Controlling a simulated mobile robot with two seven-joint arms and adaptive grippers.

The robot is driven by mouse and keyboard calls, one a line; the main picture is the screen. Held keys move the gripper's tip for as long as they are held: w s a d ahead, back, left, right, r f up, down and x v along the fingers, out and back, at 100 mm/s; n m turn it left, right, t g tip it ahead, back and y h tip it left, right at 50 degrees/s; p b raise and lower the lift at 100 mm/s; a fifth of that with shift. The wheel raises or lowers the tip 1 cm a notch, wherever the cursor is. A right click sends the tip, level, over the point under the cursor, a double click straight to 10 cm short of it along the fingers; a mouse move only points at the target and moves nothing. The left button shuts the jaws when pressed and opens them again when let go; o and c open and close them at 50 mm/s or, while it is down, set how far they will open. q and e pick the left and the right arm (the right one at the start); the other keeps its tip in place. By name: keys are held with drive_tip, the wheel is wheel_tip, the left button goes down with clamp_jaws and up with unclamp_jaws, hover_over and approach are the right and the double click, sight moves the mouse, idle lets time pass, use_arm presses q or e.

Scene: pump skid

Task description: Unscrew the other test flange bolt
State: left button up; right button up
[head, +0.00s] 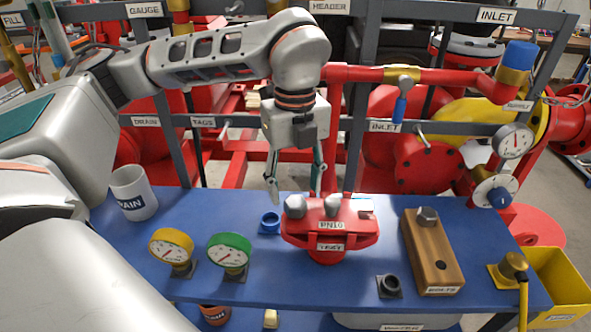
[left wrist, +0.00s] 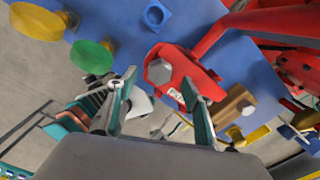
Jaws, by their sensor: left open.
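The red test flange (head: 365,236) stands on the blue bench top, with labels on its front. Two grey bolt heads show on it, a left one (head: 295,206) and a middle one (head: 333,204). Another grey bolt (head: 427,217) stands in the wooden block (head: 432,258) to the right. My left gripper (head: 295,194) is open and points down at the flange's left bolt, its fingertips on either side of it in the picture. In the left wrist view a hex bolt head (left wrist: 158,70) shows between the spread fingertips (left wrist: 159,78); contact cannot be told. My right gripper is out of view.
A yellow gauge (head: 171,247), a green gauge (head: 229,250) and a white mug (head: 133,192) stand left. A blue ring (head: 270,221) lies beside the flange. A black socket (head: 389,284) lies in front. Rails and red pipes (head: 350,73) rise behind. A yellow bin (head: 560,285) stands right.

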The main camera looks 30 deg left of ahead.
sight(295, 203)
use_arm(q)
drive_tip(key=shift+f, duration=1.95)
drive_tip(key=shift+c, duration=0.3)
drive_tip(key=c, duration=1.2)
drive_tip(key=o, duration=0.6)
drive_tip(key=c, duration=0.5)
drive_tip(key=shift+c, duration=0.2)
